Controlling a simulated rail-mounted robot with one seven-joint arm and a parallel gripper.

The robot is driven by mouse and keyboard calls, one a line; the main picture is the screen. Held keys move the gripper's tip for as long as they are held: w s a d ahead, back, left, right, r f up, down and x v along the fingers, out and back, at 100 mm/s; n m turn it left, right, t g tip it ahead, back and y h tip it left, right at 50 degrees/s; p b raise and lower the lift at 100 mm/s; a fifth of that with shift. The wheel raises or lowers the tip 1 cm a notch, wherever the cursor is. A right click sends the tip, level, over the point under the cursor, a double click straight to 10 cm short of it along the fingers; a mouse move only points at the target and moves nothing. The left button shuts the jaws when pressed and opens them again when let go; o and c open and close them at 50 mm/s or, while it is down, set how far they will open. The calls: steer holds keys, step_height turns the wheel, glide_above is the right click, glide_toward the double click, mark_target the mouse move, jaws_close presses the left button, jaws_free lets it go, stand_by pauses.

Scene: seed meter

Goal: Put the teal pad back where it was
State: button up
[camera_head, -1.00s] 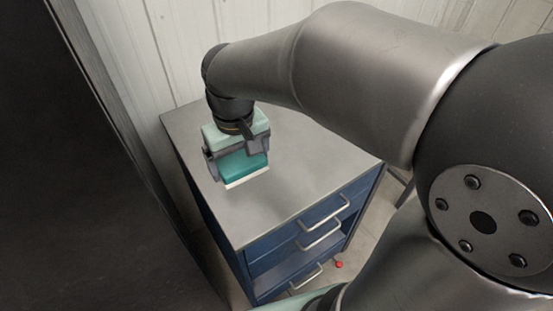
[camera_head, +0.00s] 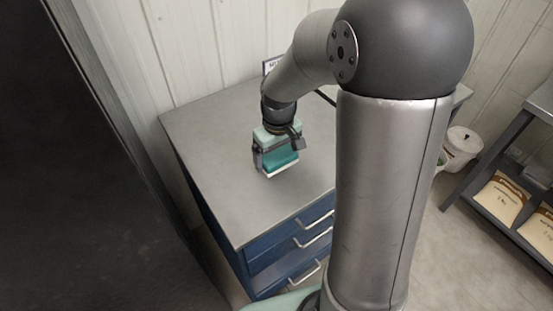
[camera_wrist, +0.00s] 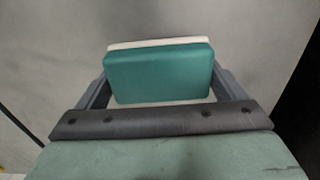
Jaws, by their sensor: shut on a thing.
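The teal pad (camera_head: 281,160) is a teal block with a white layer along its lower edge. My gripper (camera_head: 278,162) is shut on it, over the grey top of the blue drawer cabinet (camera_head: 215,145). In the wrist view the teal pad (camera_wrist: 158,75) sits between the two fingers (camera_wrist: 160,88), its white layer showing at the far edge. I cannot tell whether the pad touches the top or hangs just above it. My arm hides the right part of the cabinet top.
The left part of the cabinet top is bare. A small sign (camera_head: 271,66) stands at the back by the wall. A white bucket (camera_head: 461,150) is on the floor at right, beside a shelf with bags (camera_head: 500,198). A dark upright panel (camera_head: 80,180) fills the left.

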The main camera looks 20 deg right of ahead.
mark_target(277, 162)
steer(key=shift+f, duration=1.5)
steer(key=shift+f, duration=0.2)
steer(key=o, duration=1)
steer(key=shift+r, duration=0.1)
steer(key=r, duration=1.1)
steer(key=shift+s+d+r, duration=0.1)
steer(key=shift+s+r, duration=0.1)
steer(key=shift+r, duration=0.2)
steer(key=s+m, duration=0.1)
steer(key=s, duration=0.5)
steer(key=s+f+m, duration=0.1)
steer(key=s, duration=0.5)
steer(key=s+f+m, duration=0.1)
steer(key=s, duration=0.5)
steer(key=shift+s+a+f, duration=0.15)
steer(key=shift+a+f, duration=0.05)
steer(key=shift+a, duration=0.2)
